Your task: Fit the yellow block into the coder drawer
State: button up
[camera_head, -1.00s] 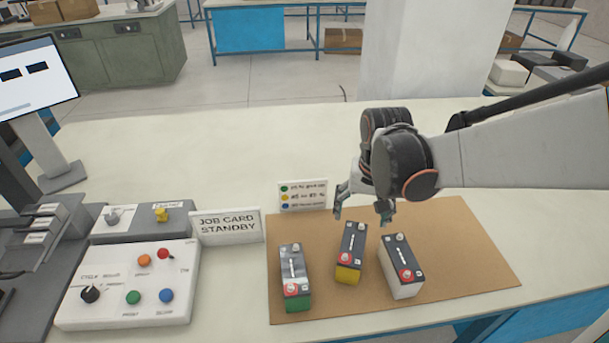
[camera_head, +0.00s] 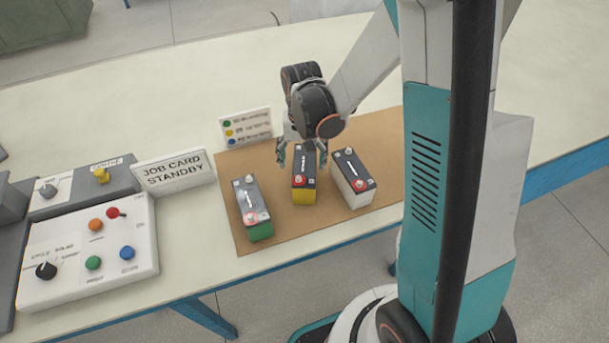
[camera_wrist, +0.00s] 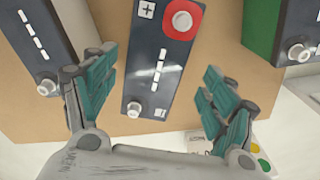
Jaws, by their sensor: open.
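The yellow block (camera_head: 303,195) is the middle one of three batteries, with a dark grey top and a yellow lower body. It stands on the brown mat between the other two. My gripper (camera_head: 302,152) is open above its far end, pointing down. In the wrist view the dark top of the yellow block (camera_wrist: 157,75) lies between the open fingers (camera_wrist: 158,88), with gaps on both sides. Its red plus terminal is at the upper edge there. I cannot identify the coder drawer for certain; a grey unit (camera_head: 75,192) with a yellow knob stands at the left.
A green-based battery (camera_head: 252,208) stands left of the yellow block and a white-based battery (camera_head: 352,180) right, both close by. A job card sign (camera_head: 175,172), a colour legend (camera_head: 246,129) and a white button panel (camera_head: 88,255) stand nearby. The mat (camera_head: 390,150) has free room at right.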

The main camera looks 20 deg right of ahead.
jog(key=f, duration=0.2)
jog(key=f+b, duration=0.2)
jog(key=f, duration=0.1)
jog(key=shift+s+d+f, duration=0.15)
jog(key=shift+d+f, duration=0.1)
jog(key=shift+f, duration=0.05)
jog(key=shift+r, duration=0.1)
grip_shut()
